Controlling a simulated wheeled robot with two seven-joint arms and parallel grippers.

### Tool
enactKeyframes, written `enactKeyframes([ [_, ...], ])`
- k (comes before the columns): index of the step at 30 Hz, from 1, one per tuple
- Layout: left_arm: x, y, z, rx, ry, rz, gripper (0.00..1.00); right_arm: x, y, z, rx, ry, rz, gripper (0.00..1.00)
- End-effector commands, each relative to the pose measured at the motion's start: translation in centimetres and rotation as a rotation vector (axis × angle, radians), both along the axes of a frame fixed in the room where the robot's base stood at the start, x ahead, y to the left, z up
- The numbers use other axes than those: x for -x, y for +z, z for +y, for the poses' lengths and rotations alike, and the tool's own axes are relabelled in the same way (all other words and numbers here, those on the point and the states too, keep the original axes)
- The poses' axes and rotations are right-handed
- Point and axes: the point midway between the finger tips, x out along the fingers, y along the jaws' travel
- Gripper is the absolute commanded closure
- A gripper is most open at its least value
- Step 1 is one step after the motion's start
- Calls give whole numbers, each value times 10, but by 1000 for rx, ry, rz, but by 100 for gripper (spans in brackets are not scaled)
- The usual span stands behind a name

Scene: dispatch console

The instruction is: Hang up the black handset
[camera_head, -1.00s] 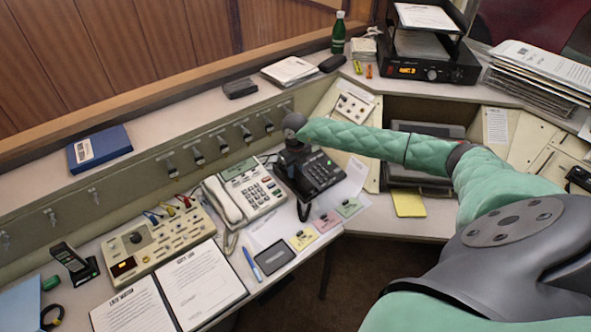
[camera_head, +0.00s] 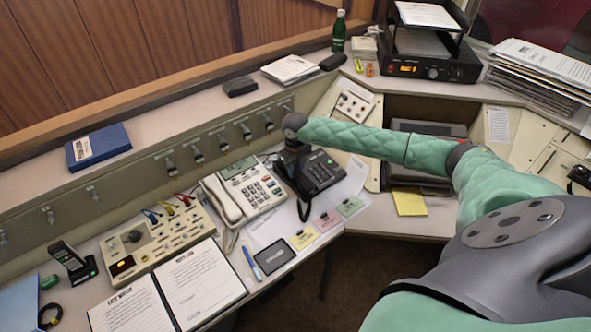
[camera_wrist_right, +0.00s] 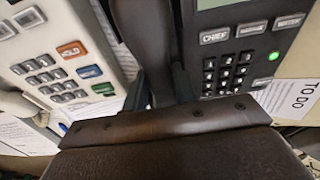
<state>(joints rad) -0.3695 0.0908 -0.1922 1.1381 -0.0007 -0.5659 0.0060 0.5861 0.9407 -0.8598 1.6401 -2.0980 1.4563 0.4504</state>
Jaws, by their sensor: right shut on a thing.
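The black desk phone (camera_head: 322,172) stands on the desk to the right of the white phone (camera_head: 245,190). My right gripper (camera_head: 291,168) is over the left side of the black phone, pointing down. In the right wrist view the gripper (camera_wrist_right: 158,92) is shut on the black handset (camera_wrist_right: 145,35), which runs along the left side of the black phone's keypad (camera_wrist_right: 228,70). The handset is mostly hidden by the gripper in the head view. I cannot tell whether it touches its cradle. A black cord (camera_head: 304,211) hangs in front of the phone. My left gripper is not in view.
The white phone stands close on the left of the gripper. Coloured cards (camera_head: 327,221) and a dark tablet (camera_head: 275,257) lie in front. A panel with switches (camera_head: 222,145) rises behind. A radio unit (camera_head: 432,69) stands at the back right.

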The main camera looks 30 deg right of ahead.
Motion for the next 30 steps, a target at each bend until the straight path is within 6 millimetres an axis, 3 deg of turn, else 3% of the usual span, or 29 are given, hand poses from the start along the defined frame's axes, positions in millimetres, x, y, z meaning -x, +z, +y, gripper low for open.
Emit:
enactKeyframes([
  [30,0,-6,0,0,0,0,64,0,0,0,0,0,-1,100],
])
